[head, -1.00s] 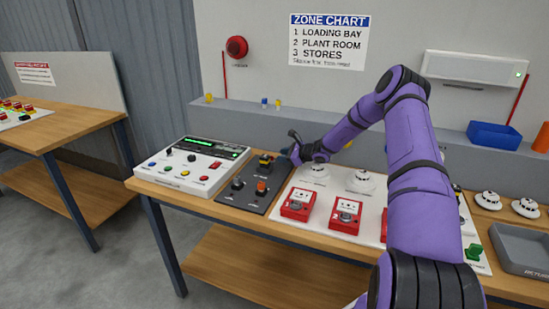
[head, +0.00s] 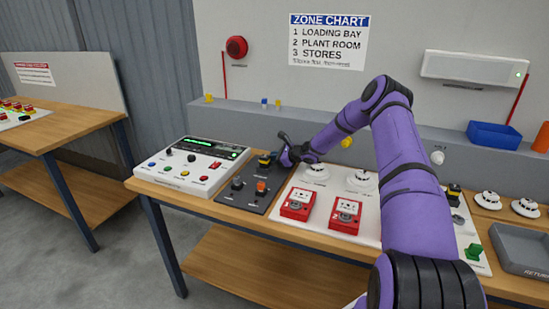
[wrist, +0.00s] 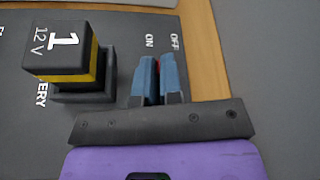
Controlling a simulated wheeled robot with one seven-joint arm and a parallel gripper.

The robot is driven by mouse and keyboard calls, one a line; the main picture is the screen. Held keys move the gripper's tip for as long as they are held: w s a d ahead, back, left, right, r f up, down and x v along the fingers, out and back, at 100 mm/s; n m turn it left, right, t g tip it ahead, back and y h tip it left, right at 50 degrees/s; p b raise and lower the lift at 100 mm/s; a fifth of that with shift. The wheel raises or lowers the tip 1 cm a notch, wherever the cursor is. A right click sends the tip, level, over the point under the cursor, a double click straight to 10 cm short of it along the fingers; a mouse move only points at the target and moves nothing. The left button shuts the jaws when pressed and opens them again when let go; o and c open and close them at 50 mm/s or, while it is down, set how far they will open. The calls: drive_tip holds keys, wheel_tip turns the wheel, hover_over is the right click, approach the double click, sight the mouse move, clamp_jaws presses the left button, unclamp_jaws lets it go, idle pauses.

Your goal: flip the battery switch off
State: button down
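My gripper (head: 279,151) is low over the right back part of the dark panel (head: 228,195). In the wrist view its two blue fingers (wrist: 158,78) are close together, between the ON and OFF labels. A sliver of red, likely the battery switch (wrist: 157,66), shows between the fingertips. The fingers hide most of it, so I cannot tell whether they pinch it or only touch it, nor its setting. A black battery block (wrist: 60,48) with a yellow band, marked 1 and 12 V, stands left of the fingers; it also shows in the head view (head: 264,160).
A white control console (head: 190,165) is left of the panel. Red call points (head: 297,205) and white detectors (head: 317,171) sit on a white board to the right. A grey ledge (head: 225,115) runs behind the bench. A grey tray (head: 525,250) is far right.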

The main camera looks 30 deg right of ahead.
drive_tip(key=shift+d, duration=0.1)
drive_tip(key=m, duration=0.1)
drive_tip(key=w+d+m+g+y, duration=0.1)
drive_tip(key=shift+r+m+g+y, duration=0.1)
drive_tip(key=shift+m+g+y, duration=0.2)
drive_tip(key=shift+m, duration=0.1)
drive_tip(key=shift+w+d+m+g+y, duration=0.15)
drive_tip(key=shift+d+m+g+y, duration=0.1)
drive_tip(key=shift+m+y, duration=0.25)
drive_tip(key=shift+w+d+m+g+y, duration=0.15)
drive_tip(key=shift+d+m+y, duration=0.15)
drive_tip(key=shift+m, duration=0.4)
drive_tip(key=c, duration=1.3)
unclamp_jaws()
